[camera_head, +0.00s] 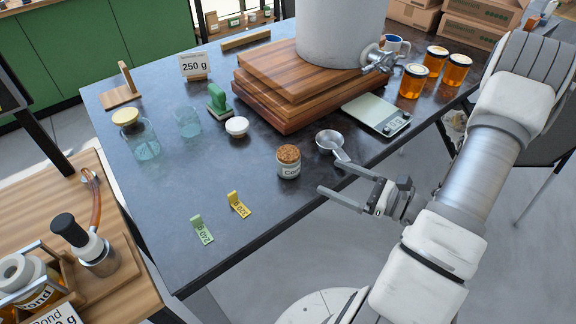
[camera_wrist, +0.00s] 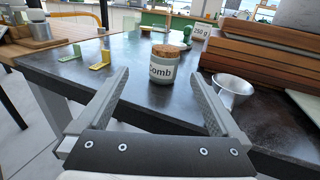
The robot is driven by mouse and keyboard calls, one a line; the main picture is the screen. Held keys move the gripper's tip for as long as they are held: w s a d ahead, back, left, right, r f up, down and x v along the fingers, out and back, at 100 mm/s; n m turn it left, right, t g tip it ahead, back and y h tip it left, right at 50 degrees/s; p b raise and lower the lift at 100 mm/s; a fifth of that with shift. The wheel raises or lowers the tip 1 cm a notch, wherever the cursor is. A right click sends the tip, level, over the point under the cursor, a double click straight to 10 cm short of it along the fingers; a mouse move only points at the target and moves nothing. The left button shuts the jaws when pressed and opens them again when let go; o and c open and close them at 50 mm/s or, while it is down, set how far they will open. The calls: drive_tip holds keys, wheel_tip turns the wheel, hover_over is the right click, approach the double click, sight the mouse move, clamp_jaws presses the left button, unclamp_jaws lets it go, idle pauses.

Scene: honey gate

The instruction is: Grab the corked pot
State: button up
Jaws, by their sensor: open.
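The corked pot (camera_head: 288,163) is a small white-labelled jar with a wide brown cork, upright near the front edge of the dark table (camera_head: 235,205). In the wrist view the corked pot (camera_wrist: 161,66) stands ahead, between the lines of the two fingers, with "omb" readable on its label. My gripper (camera_head: 339,180) is open and empty, to the right of the pot and apart from it. In the wrist view my gripper (camera_wrist: 165,95) has its fingers spread wide, and the pot is beyond the fingertips.
A metal funnel or scoop (camera_head: 331,141) lies close right of the pot, near my upper finger. Yellow (camera_head: 239,204) and green (camera_head: 202,230) tags stand to the left.

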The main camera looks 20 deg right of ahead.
sight(298, 161)
drive_tip(key=shift+m+t, duration=0.3)
drive_tip(key=x, duration=0.3)
drive_tip(key=b+x, duration=0.1)
drive_tip(key=x, duration=0.3)
drive_tip(key=f+b+x, duration=0.1)
drive_tip(key=x, duration=0.3)
drive_tip(key=shift+w+d+f, duration=0.1)
drive_tip(key=shift+w, duration=0.35)
drive_tip(key=shift+b+x, duration=0.6)
drive_tip(key=shift+x, duration=2.1)
drive_tip(key=shift+d+f, duration=0.1)
drive_tip(key=shift+f, duration=0.1)
drive_tip(key=shift+c, duration=0.3)
drive_tip(key=c, duration=1.4)
clamp_jaws()
drive_tip(key=shift+r, duration=0.15)
